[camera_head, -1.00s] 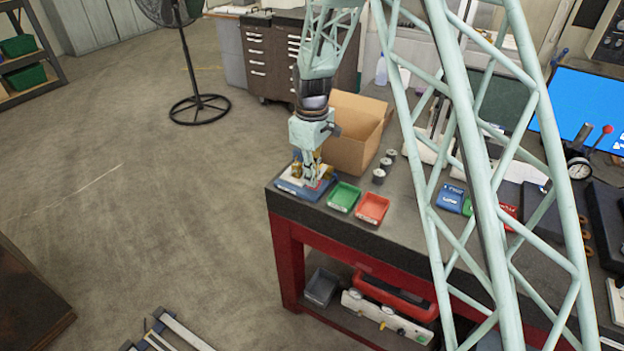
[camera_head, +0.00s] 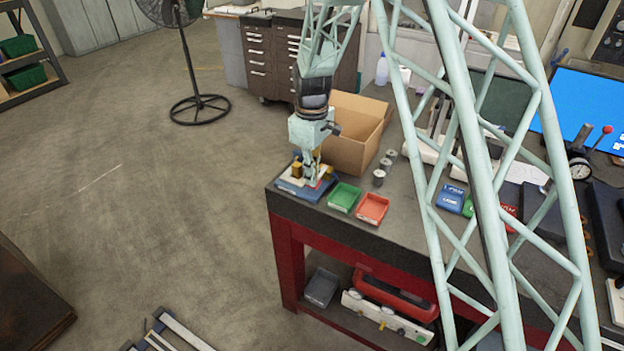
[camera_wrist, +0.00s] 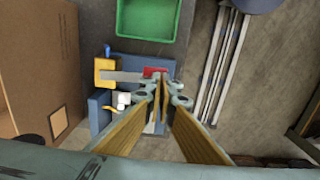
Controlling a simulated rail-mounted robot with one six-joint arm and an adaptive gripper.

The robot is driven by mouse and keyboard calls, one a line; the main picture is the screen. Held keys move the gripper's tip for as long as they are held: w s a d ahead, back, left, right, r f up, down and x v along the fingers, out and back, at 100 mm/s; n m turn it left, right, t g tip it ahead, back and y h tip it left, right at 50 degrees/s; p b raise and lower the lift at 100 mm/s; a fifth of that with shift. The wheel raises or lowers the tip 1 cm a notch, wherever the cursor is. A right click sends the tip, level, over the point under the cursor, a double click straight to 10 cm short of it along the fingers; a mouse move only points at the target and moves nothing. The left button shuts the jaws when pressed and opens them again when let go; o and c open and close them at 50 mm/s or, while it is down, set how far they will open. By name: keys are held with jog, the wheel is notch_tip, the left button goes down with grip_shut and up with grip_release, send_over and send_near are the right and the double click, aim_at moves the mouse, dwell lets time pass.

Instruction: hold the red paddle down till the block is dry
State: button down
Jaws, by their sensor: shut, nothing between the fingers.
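The red paddle (camera_wrist: 154,72) shows in the wrist view at the end of a grey bar on a blue base (camera_wrist: 128,62). A yellow block (camera_wrist: 106,70) sits at the bar's other end. My gripper (camera_wrist: 162,84) is shut and empty. Its tips are right beside the paddle and partly overlap it in the picture; I cannot tell whether they press on it. A white piece (camera_wrist: 122,101) lies on the base left of the fingers. In the head view my gripper (camera_head: 312,182) is over the blue base (camera_head: 292,190) at the bench corner. I cannot tell how wet the block is.
A green tray (camera_head: 344,196) and a red tray (camera_head: 372,208) stand right of the base. An open cardboard box (camera_head: 352,150) stands behind it. Small grey cylinders (camera_head: 379,177) are beside the box. The bench edge is close in front and left.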

jog(key=r, duration=0.1)
jog(key=r+p, duration=0.1)
jog(key=r, duration=0.2)
jog(key=shift+s+a, duration=0.2)
jog(key=shift+s, duration=0.15)
notch_tip(320, 180, up, 9)
jog(key=s+a, duration=0.1)
jog(key=s, duration=0.1)
jog(key=shift+r, duration=0.1)
dwell(0.4)
jog(key=s+d+r+m+t+b, duration=0.1)
jog(key=s+d+r+m+b, duration=0.2)
jog(key=s+d+r, duration=0.6)
jog(key=s+d+r+m+t+b, duration=0.1)
jog(key=s+d+r+m+b, duration=0.2)
jog(key=s+d+r, duration=0.65)
jog(key=s+d+f+m+t+b, duration=0.1)
jog(key=s+d+f+m+b, duration=0.1)
jog(key=s, duration=1.2)
jog(key=s+d+f+m+t+b, duration=0.1)
jog(key=s+d+f+m+b, duration=0.1)
jog(key=s, duration=1.2)
jog(key=shift+s+d+f+m, duration=0.2)
jog(key=shift+d+f+m, duration=0.3)
jog(key=shift+d+m, duration=0.55)
